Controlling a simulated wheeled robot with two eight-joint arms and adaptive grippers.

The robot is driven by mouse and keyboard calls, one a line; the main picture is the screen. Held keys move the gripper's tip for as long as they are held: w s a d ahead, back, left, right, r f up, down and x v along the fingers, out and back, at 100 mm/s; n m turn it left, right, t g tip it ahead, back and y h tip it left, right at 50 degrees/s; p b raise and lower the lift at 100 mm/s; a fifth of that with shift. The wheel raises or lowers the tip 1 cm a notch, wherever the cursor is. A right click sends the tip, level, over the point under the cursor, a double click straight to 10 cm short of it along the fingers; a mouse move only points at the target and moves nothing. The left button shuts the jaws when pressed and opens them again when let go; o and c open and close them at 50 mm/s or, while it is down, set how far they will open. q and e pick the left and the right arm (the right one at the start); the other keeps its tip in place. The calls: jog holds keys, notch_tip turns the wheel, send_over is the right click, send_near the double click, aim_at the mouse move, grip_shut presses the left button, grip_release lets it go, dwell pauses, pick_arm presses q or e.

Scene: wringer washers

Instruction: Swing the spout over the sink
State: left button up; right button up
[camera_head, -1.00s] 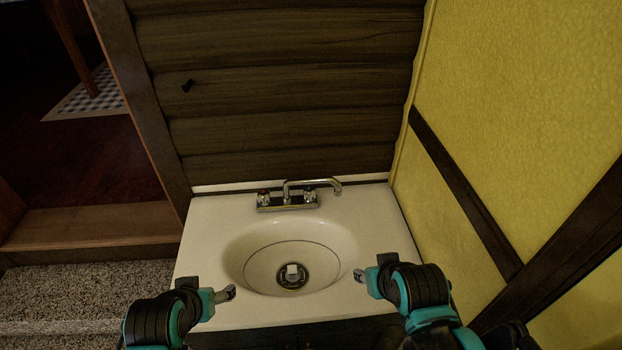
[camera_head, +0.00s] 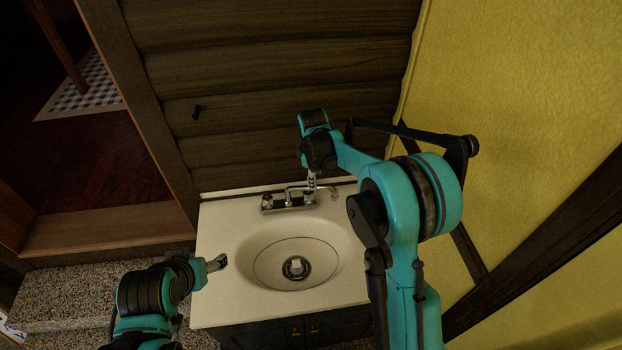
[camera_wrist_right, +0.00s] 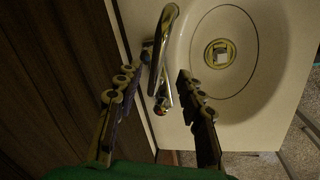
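The chrome spout (camera_head: 332,190) rises from the faucet base (camera_head: 287,203) at the back of the sink and points right along the back rim, off to the side of the basin. The cream sink (camera_head: 232,308) has an oval basin. My right gripper (camera_head: 312,186) reaches down over the spout and hides part of it. In the right wrist view my right gripper (camera_wrist_right: 155,95) is open, with the spout (camera_wrist_right: 164,40) between and beyond its fingers; contact cannot be told. My left gripper (camera_head: 218,263) hovers by the sink's left edge, with nothing visible in it; its opening is unclear.
A small pale object (camera_head: 296,265) sits at the drain. A dark plank wall (camera_head: 270,95) stands close behind the faucet, and a yellow wall (camera_head: 510,100) stands close on the right. A wooden step (camera_head: 110,230) is at the left. Space above the basin is clear.

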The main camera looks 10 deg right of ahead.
jog(key=f, duration=0.2)
jog(key=w+f, duration=0.1)
jog(key=f, duration=0.2)
jog(key=w+f+b, duration=0.1)
jog(key=f, duration=0.2)
jog(key=shift+d+f, duration=0.1)
jog(key=shift+f, duration=0.15)
grip_shut()
